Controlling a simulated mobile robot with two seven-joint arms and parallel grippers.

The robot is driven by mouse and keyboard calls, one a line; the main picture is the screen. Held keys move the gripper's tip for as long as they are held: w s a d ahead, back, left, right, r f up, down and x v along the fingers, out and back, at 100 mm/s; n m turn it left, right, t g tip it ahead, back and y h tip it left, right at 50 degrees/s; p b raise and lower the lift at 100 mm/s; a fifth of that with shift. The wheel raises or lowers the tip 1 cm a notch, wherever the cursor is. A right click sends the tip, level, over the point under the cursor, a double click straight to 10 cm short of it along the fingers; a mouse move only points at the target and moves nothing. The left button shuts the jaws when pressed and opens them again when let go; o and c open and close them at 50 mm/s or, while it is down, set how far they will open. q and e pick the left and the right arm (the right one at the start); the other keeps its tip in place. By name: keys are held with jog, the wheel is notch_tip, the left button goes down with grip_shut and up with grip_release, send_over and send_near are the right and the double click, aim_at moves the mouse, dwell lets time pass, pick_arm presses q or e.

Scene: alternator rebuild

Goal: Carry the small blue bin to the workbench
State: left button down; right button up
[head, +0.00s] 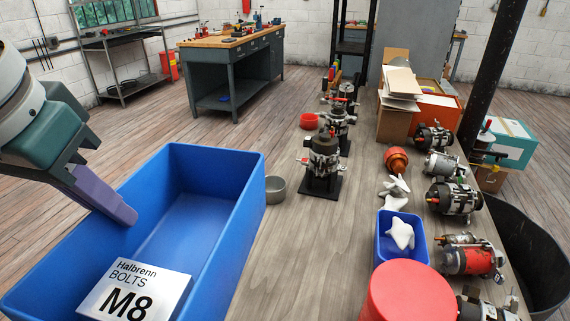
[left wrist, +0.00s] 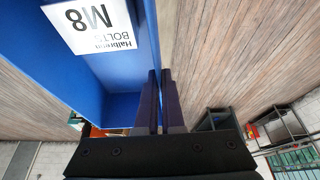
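A blue bin (head: 212,172) with a white label reading "Halbrenn BOLTS M8" fills the lower left of the head view, looking large because it is close. It is empty. My left gripper (head: 125,214) is at its left wall, one purple finger inside. In the left wrist view the fingers (left wrist: 161,80) are closed with the wall edge of the bin (left wrist: 100,85) between them. Another, smaller-looking blue bin (head: 383,251) stands on the table at right, with a white star-shaped piece inside. The workbench (head: 205,72), wood-topped and grey, stands at the back. My right gripper is out of view.

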aim_at(162, 259)
pick_arm(q)
jog(key=shift+m+h, duration=0.3)
jog(key=shift+m, duration=0.3)
jog(key=shift+w+d+f+b, duration=0.2)
jog(key=shift+w+f+b, duration=0.25)
jog(key=shift+f+b, duration=3.45)
jog(key=shift+w+d+f+b, duration=0.15)
jog(key=shift+w+f+b, duration=0.65)
jog(key=shift+f, duration=5.8)
jog(key=shift+w+d+f+b, duration=0.2)
jog(key=shift+f+b, duration=2.55)
jog(key=shift+f, duration=2.5)
jog(key=shift+f, duration=0.15)
jog(key=c, duration=1)
grip_release()
jog(key=shift+s, duration=0.1)
jog(key=shift+c, duration=0.2)
jog(key=p+v, duration=0.4)
jog(key=v, duration=0.8)
jog(key=s+a+n+y, duration=0.1)
jog(key=s+a+n, duration=0.1)
jog(key=s, duration=1.4)
jog(key=shift+s+a+f+g, duration=0.2)
jog(key=shift+a+f+g, duration=0.05)
jog(key=shift+f+g, duration=0.2)
